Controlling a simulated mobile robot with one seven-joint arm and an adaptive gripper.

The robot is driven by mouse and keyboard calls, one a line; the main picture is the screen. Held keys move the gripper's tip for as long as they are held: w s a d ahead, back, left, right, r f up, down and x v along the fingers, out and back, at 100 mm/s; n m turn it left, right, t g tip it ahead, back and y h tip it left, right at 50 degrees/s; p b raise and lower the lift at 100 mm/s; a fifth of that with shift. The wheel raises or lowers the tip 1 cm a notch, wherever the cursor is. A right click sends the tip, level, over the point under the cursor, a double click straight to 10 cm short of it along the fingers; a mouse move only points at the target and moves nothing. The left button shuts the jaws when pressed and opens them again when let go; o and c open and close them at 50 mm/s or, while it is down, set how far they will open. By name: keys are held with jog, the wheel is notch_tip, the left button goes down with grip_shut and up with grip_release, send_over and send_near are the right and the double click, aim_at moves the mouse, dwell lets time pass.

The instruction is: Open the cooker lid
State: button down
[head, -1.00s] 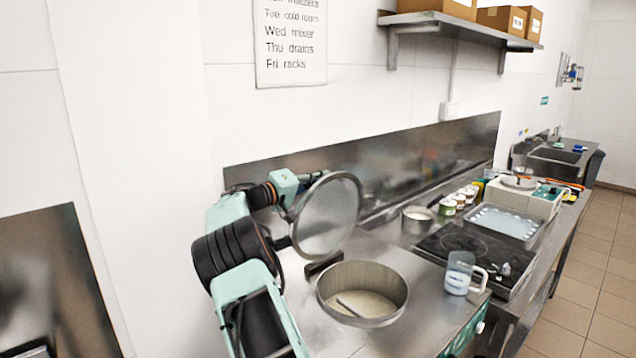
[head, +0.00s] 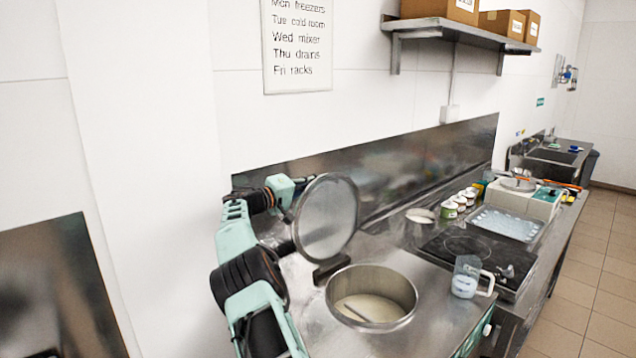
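The cooker (head: 413,302) is a round metal pot set in the steel counter, with pale liquid and a stirring paddle inside. Its round grey lid (head: 327,218) stands raised, nearly upright, on the hinge block (head: 331,269) at the pot's back left. The cooker mouth is uncovered. My gripper (head: 291,211) is at the left side of the lid, on its outer face. The lid partly hides the fingers, so I cannot tell whether they are open or shut or touch the lid.
A clear measuring jug (head: 465,280) stands right of the cooker, beside a black hob (head: 470,248). Small tubs (head: 459,200), a tray (head: 505,223) and a scale (head: 524,196) stand farther back. A wall shelf (head: 455,31) holds boxes. The steel backsplash (head: 400,165) runs behind.

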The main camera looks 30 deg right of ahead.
jog(key=shift+w+a+f, duration=0.15)
jog(key=shift+a+f, duration=0.05)
jog(key=shift+f, duration=0.1)
jog(key=c, duration=2)
grip_release()
jog(key=shift+w, duration=0.1)
jog(key=shift+c, duration=0.2)
jog(key=shift+r, duration=0.1)
jog(key=s+a, duration=0.2)
jog(key=a, duration=1)
